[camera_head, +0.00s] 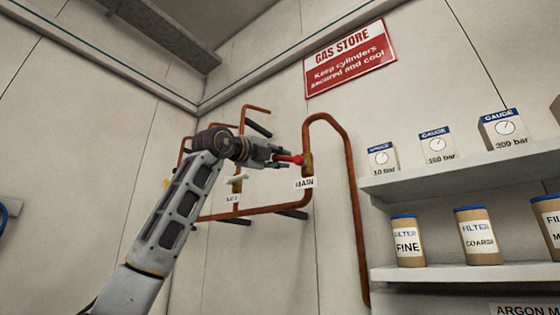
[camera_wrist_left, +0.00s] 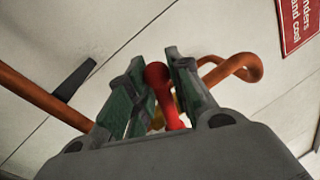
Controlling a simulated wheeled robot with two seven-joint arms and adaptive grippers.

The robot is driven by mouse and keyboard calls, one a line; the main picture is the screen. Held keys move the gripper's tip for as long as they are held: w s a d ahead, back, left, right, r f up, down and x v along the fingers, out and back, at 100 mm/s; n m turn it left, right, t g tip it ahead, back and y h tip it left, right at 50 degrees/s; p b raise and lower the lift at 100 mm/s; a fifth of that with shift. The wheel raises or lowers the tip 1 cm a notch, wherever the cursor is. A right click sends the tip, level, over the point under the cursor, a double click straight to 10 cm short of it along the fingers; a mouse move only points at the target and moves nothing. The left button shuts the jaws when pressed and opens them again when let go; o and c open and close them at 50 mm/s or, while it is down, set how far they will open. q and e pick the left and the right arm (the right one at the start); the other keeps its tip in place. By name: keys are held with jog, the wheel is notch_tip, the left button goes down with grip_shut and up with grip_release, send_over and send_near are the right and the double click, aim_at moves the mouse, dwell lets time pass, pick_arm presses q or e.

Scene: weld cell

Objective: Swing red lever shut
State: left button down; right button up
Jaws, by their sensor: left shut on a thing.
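The red lever (camera_head: 291,159) sits on a brass valve (camera_head: 307,166) on the copper pipe, above a label that reads MAIN. It points left and is close to level in the head view. My left gripper (camera_head: 274,156) is at the lever's left end. In the left wrist view, the red lever (camera_wrist_left: 164,93) with its round knob lies between the two green-padded fingers of my left gripper (camera_wrist_left: 160,90), which are shut on it. The valve body is mostly hidden behind the lever there. My right gripper is in neither view.
Copper pipe (camera_head: 352,200) runs along the wall. A second valve with a pale lever (camera_head: 237,179) is left of the red one. Shelves (camera_head: 460,175) with gauge boxes (camera_head: 437,146) and filter cans (camera_head: 406,241) stand at the right. A red GAS STORE sign (camera_head: 350,58) hangs above.

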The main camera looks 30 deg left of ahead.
pick_arm(q)
jog(key=shift+a+f+n+y+b, duration=0.1)
jog(key=shift+f+n+y+b, duration=0.15)
jog(key=shift+f+n+b, duration=0.45)
jog(key=shift+a+f+n+y+b, duration=0.1)
jog(key=shift+f+n+y+b, duration=0.25)
jog(key=shift+n, duration=0.6)
jog(key=shift+a+f+n+y+b, duration=0.1)
jog(key=shift+f+n+b, duration=0.25)
jog(key=shift+n+b, duration=0.45)
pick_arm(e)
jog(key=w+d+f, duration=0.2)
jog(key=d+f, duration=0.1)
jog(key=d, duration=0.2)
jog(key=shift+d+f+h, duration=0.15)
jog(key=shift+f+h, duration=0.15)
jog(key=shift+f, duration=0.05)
pick_arm(q)
jog(key=shift+w, duration=0.1)
jog(key=shift+d, duration=0.1)
jog(key=c, duration=1.6)
grip_release()
jog(key=shift+o, duration=0.8)
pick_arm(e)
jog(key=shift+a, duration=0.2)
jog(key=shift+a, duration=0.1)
